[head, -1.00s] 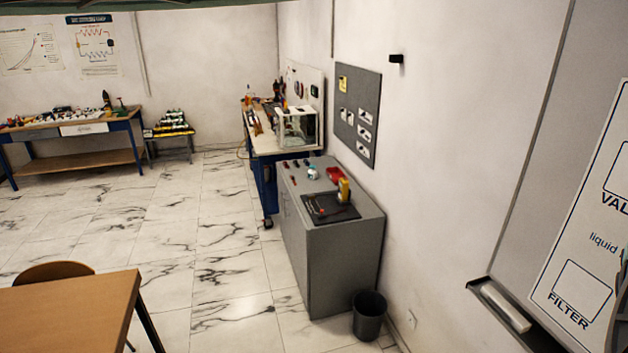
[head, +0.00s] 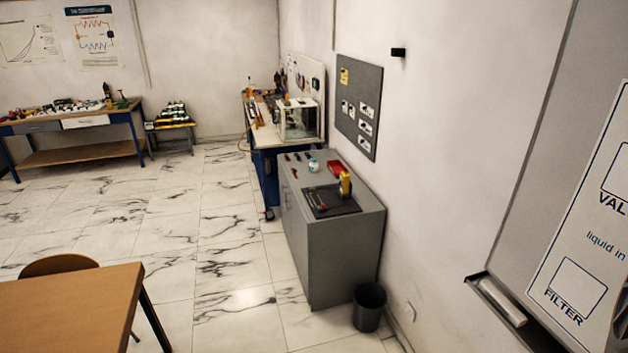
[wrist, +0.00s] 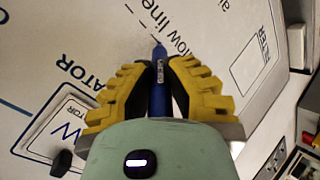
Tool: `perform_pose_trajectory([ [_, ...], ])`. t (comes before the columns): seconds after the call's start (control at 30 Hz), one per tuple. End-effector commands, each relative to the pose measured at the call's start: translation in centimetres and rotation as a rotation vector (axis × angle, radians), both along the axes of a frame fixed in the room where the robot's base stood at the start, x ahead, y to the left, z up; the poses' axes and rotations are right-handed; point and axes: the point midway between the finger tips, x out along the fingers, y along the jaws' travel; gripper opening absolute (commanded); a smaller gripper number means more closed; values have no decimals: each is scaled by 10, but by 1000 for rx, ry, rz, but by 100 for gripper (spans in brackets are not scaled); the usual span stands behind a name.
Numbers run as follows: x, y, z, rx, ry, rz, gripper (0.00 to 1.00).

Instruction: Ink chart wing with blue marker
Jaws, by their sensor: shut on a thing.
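In the wrist view my gripper (wrist: 158,80) is shut on a blue marker (wrist: 158,90). The marker's tip points away from me at the white chart (wrist: 110,25). The tip is at or very near a black dashed line beside the words "flow line"; I cannot tell whether it touches. The chart also carries blue lines and boxed labels. In the head view part of the chart (head: 590,240) shows at the right edge, with "VAL", "liquid in" and "FILTER" boxes.
A board tray with an eraser (head: 502,302) is below the chart. A grey cabinet (head: 345,250) with a black mat and a yellow item stands by the wall, a bin (head: 369,308) beside it. A wooden table (head: 70,310) is at lower left. The floor between is clear.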

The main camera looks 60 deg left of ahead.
Motion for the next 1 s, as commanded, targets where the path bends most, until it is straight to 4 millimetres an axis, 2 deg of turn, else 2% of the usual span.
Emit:
perform_pose_trajectory([
  [0.5,-10,-35,2,0,0,-4,0],
  [0.73,-13,-44,1,-1,2,-5,0],
  [1.0,-20,-66,1,-1,2,-5,0],
])
